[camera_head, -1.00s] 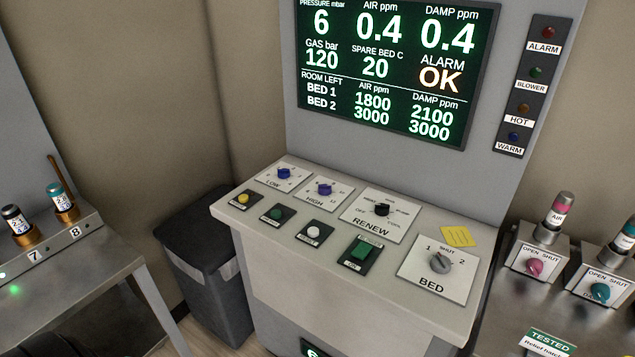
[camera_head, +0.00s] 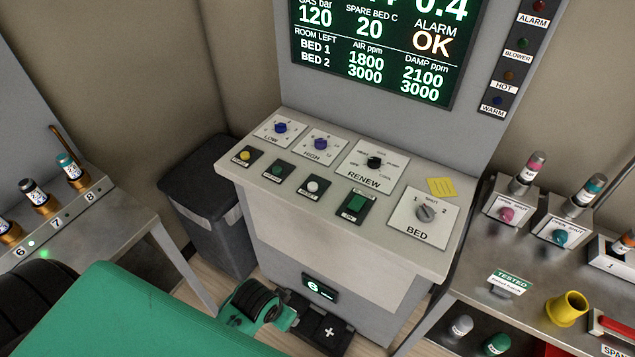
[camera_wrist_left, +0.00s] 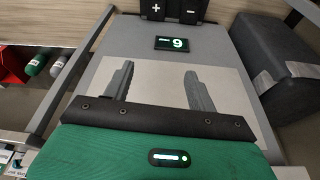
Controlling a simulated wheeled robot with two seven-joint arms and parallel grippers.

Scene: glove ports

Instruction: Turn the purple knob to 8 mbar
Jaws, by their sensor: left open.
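Two blue-purple knobs sit on the sloping console top in the head view: the LOW knob (camera_head: 280,127) at the back left and the HIGH knob (camera_head: 320,143) to its right. Their scale figures are too small to read surely. The large green-text screen (camera_head: 375,50) is cut off at the top, so its pressure value is out of frame. My left arm comes in from the lower left, below the console top and apart from the knobs. My left gripper (camera_wrist_left: 155,87) shows in the left wrist view, open and empty before the console's pale front. My right gripper is not visible.
The console also holds the RENEW knob (camera_head: 374,162), BED knob (camera_head: 425,213) and several buttons. A dark bin (camera_head: 205,200) stands left of it. Steel benches with valves flank both sides. A pedal (camera_head: 322,328) sits low at the console's foot.

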